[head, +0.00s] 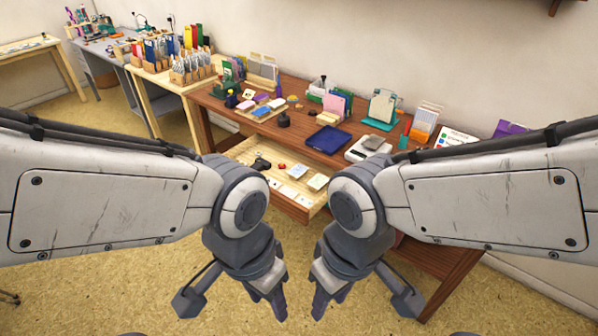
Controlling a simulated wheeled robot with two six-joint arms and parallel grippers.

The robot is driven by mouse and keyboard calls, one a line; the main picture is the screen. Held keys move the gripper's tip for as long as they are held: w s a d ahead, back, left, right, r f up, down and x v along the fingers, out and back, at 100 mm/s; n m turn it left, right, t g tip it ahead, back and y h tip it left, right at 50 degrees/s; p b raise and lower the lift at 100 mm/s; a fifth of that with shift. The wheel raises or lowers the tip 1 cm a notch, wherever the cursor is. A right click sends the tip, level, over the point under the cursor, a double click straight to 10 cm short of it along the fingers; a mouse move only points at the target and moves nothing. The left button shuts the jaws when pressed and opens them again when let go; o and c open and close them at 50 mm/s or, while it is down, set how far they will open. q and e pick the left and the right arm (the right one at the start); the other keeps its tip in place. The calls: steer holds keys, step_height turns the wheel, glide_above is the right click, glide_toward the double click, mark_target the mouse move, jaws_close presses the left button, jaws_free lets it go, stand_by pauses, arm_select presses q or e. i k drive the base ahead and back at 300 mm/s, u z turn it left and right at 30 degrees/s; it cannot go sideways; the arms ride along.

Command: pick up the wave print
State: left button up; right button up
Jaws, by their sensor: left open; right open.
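I cannot make out which thing is the wave print; the marks on the cards are too small to read. Several small white cards (288,191) lie in the open wooden drawer (240,151) at the front of the brown table. My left gripper (268,304) is open and empty, hanging low in front of the table. My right gripper (331,304) is open and empty beside it, also short of the drawer. My arms hide part of the table front and drawer.
The brown table (228,107) holds a dark blue tray (328,139), a scale (368,149), a wooden tray of coloured pads (262,109), and racks at the back. A dark tool (261,163) lies in the drawer.

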mark_target(298, 171)
steer(key=u, duration=0.7)
steer(key=i, duration=1.7)
steer(key=z, duration=0.4)
